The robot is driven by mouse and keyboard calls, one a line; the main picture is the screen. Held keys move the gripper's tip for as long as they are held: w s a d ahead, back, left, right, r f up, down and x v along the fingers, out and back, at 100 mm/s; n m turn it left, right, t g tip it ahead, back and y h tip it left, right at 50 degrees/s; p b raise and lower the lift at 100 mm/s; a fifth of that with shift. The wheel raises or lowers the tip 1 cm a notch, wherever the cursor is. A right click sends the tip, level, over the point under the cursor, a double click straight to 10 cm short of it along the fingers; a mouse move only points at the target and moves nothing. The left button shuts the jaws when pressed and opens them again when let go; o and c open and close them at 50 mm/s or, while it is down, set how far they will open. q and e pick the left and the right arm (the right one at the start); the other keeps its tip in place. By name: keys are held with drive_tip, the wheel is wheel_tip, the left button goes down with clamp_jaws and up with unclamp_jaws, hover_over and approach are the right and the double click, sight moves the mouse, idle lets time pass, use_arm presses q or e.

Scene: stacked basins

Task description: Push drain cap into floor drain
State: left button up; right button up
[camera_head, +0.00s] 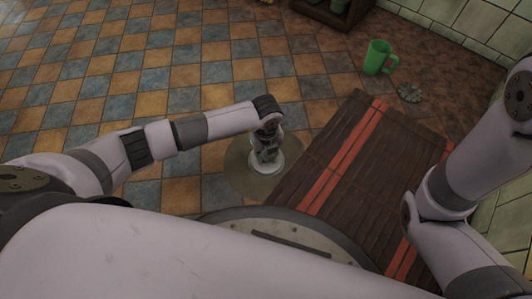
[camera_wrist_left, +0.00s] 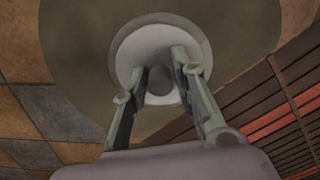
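In the left wrist view the disc (camera_wrist_left: 133,48) has a dark grey round centre (camera_wrist_left: 160,79). I cannot tell which part is the drain cap and which the floor drain. My left gripper (camera_head: 267,152) points down over the disc. In the left wrist view its fingers (camera_wrist_left: 162,62) stand apart, one on each side of the dark centre; contact is unclear. My right arm is at the right of the head view, its gripper out of sight.
A dark slatted wooden mat (camera_head: 325,150) with red stripes lies just right of the patch. A green mug (camera_head: 377,57) and a small greenish round object (camera_head: 409,92) sit beyond it. A wooden crate (camera_head: 325,12) is at the back. The tiled floor to the left is clear.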

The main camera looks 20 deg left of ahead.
use_arm(q)
drive_tip(key=shift+o, duration=1.4)
